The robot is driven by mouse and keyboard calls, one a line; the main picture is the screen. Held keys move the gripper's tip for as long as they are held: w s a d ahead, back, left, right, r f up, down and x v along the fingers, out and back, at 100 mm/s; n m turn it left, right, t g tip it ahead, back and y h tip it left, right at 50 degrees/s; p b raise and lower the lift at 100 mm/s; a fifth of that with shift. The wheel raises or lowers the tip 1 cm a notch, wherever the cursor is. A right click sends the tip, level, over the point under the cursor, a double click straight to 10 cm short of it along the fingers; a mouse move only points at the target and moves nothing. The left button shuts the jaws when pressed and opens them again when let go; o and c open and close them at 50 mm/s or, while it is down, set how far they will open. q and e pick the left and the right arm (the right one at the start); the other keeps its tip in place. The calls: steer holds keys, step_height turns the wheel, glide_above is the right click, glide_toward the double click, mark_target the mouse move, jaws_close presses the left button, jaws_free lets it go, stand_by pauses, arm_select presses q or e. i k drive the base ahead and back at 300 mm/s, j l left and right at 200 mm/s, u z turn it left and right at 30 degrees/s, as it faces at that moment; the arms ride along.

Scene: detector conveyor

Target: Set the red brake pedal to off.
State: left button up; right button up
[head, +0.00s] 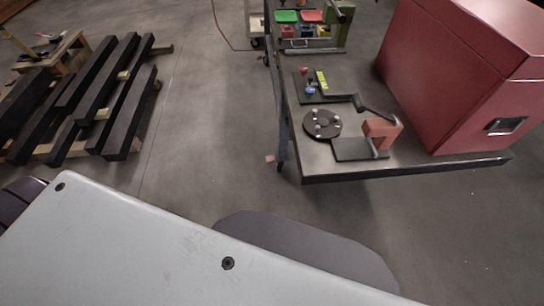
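A salmon-red block-like part (381,132), which looks like the brake pedal, stands over a flat black base plate (358,150) near the front edge of the table. A black bar (373,108) runs from behind it towards the upper left. I cannot tell from this view whether it is set on or off. Nothing of mine touches it. Neither my left nor my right gripper shows in the head view.
The dark table (420,168) also holds a black disc with light knobs (322,124), a black plate with small coloured parts (322,85) and a large red box (470,70). Black beams (95,90) lie stacked at left.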

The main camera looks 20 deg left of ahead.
mark_target(270, 159)
steer(key=j+z, duration=0.35)
steer(key=j, duration=0.25)
steer(key=j+z, duration=0.4)
steer(key=j, duration=0.2)
steer(key=i+j+z, duration=0.1)
steer(key=j+z, duration=0.25)
steer(key=j, duration=0.2)
steer(key=j+z, duration=0.35)
steer(key=j, duration=0.15)
steer(key=i+j+z, duration=0.1)
steer(key=j+z, duration=0.3)
steer(key=j, duration=0.35)
steer(key=j+z, duration=0.35)
steer(key=j, duration=0.45)
steer(key=j+z, duration=0.4)
steer(key=j, duration=0.35)
